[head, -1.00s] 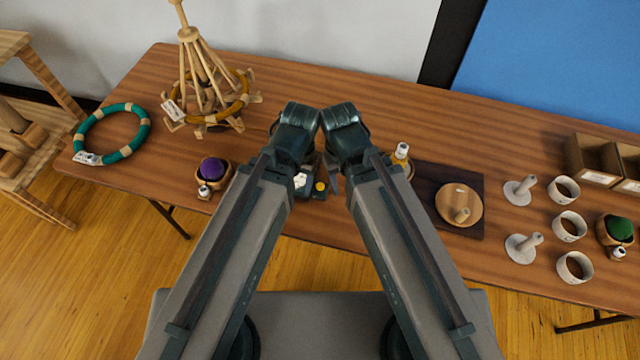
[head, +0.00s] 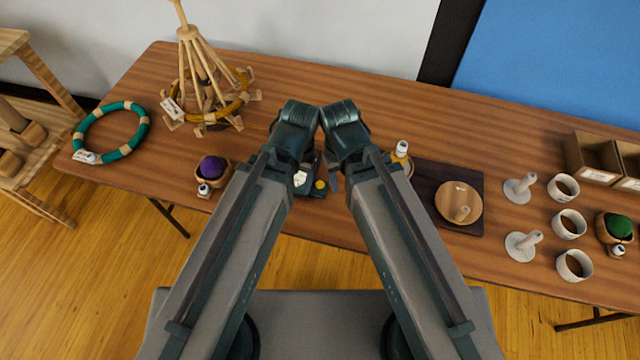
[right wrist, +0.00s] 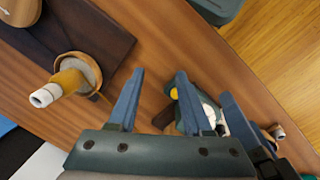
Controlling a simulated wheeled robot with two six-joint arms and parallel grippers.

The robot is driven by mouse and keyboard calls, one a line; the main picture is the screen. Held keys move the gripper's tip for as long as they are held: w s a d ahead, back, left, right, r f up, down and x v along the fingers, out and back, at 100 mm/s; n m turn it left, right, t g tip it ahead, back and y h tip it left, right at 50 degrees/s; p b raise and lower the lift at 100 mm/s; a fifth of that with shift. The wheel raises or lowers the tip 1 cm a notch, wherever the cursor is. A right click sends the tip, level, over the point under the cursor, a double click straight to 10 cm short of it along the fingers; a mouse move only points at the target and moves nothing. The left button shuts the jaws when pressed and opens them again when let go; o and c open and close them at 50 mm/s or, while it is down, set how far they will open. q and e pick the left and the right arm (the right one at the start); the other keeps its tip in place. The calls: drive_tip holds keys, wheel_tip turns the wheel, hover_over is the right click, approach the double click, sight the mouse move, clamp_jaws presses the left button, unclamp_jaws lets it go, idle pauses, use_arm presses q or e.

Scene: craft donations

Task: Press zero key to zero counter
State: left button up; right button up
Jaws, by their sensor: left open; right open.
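The counter (head: 312,186) is a small dark box near the table's front edge, partly hidden by my arms. It has a white face or label (head: 300,179) and a round yellow key (head: 320,184); I cannot read any marking. In the right wrist view the counter (right wrist: 187,122) lies beyond the fingers, its yellow key (right wrist: 173,93) beside one fingertip. My right gripper (right wrist: 156,78) is open and empty; contact with the key cannot be told. My left gripper (head: 303,158) is close beside it, mostly hidden behind its own wrist; a blue finger at the right of the right wrist view appears to be its.
A dark board with a round wooden disc (head: 455,198) lies right of the counter, near a yellow-wrapped spool (head: 401,150). A bowl with a purple ball (head: 212,168) stands left. A wooden yarn swift (head: 205,90) stands at the back left. White cups (head: 567,224) are at the right.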

clamp_jaws()
idle(1.5)
